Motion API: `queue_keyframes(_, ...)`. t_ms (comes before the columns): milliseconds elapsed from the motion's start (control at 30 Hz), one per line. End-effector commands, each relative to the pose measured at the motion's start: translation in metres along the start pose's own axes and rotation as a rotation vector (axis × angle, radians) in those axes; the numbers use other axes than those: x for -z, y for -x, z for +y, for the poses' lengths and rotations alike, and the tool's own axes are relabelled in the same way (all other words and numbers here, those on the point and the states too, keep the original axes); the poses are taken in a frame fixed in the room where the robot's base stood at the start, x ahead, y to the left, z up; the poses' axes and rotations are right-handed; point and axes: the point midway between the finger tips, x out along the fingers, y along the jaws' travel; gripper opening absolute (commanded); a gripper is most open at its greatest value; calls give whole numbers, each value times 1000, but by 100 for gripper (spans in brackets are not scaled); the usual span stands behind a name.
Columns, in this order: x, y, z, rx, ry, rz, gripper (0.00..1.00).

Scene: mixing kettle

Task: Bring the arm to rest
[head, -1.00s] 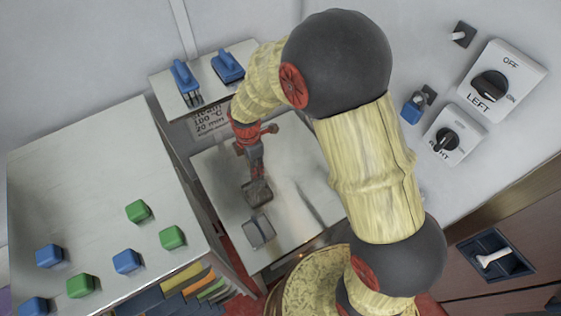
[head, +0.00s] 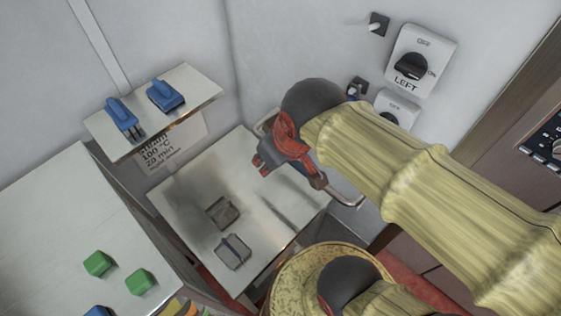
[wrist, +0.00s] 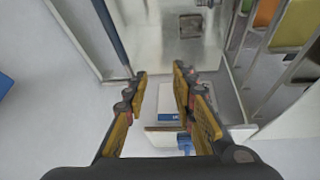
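My gripper (wrist: 160,90) is open in the wrist view, with its two yellow-padded fingers apart and nothing held between them. My wrist is above the back right part of a low metal-topped table (head: 185,200). A dark square block (head: 222,213) and a grey square block (head: 233,252) lie on that table, apart from my arm.
A shelf (head: 195,95) holds two blue tools (head: 122,116) (head: 165,95). A counter (head: 60,230) at left bears green blocks (head: 99,263) (head: 140,282) and a blue one (head: 98,311). Wall switches, one marked LEFT (head: 420,62), are behind my arm. A bar handle (head: 345,198) is close to my wrist.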

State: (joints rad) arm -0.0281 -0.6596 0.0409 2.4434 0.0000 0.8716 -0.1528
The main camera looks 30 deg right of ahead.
Motion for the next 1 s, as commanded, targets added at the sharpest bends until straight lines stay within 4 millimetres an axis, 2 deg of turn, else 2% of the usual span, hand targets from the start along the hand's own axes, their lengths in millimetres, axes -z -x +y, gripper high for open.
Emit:
queue_keyframes(33, -7, 8, 2, -8, -56, 20, 26)
queue_keyframes(200, -21, 19, 4, -16, -168, 44, 26)
queue_keyframes(600, -23, 17, 4, -16, -179, 45, 26)
queue_keyframes(767, -31, 0, 3, -16, -179, 45, 26)
queue_keyframes(1000, -56, -54, -1, -16, -178, 45, 26)
